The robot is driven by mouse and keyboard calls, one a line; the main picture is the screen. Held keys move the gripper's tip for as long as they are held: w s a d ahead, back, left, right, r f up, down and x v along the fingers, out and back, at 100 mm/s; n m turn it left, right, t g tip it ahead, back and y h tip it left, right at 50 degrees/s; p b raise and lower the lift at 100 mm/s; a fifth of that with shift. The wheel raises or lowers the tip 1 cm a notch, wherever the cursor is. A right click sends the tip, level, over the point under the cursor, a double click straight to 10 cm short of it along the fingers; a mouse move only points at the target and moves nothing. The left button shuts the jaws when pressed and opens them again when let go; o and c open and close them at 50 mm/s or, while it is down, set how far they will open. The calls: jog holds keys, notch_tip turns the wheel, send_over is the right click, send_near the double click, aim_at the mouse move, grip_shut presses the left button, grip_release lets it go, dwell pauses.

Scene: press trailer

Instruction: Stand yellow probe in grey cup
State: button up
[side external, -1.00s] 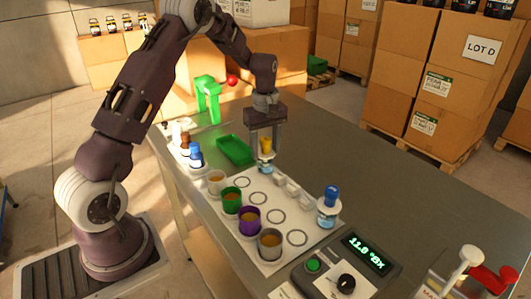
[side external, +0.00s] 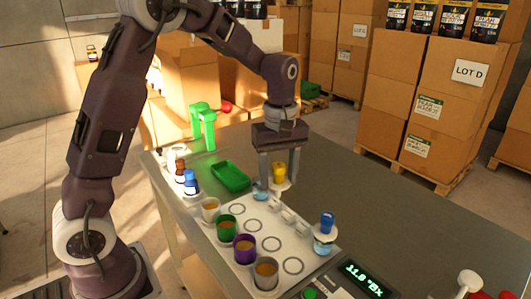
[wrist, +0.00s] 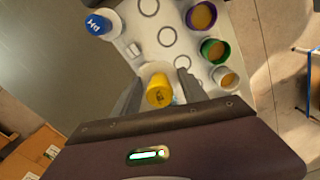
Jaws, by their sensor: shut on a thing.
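The yellow probe (side external: 279,171) is held between the fingers of my gripper (side external: 279,181). A pale disc shows under its yellow cap, and its lower end is hard to make out. In the wrist view the yellow cap (wrist: 159,90) sits between the two fingers. The grey cup (side external: 265,275) is at the near end of the row of cups and holds brown liquid. It stands apart from my gripper, nearer the camera, and is out of the wrist view. A clear bluish jar (side external: 260,191) stands just left of the probe.
White (side external: 210,210), green (side external: 227,231) and purple (side external: 244,250) cups of brown liquid line the white board beside empty ringed spots. A blue-capped bottle (side external: 325,228) stands at the board's right. A green tray (side external: 231,177) lies behind. The table on the right is bare.

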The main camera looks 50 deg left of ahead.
aim_at(266, 258)
jog(key=s+d+f+m, duration=0.2)
jog(key=s+d, duration=0.9)
jog(key=s, duration=0.1)
jog(key=shift+m, duration=0.3)
jog(key=shift+w+f, duration=0.1)
jog(key=shift+f, duration=2.8)
jog(key=shift+f, duration=0.6)
grip_shut()
jog(key=o, duration=1.3)
grip_release()
jog(key=shift+r, duration=5.55)
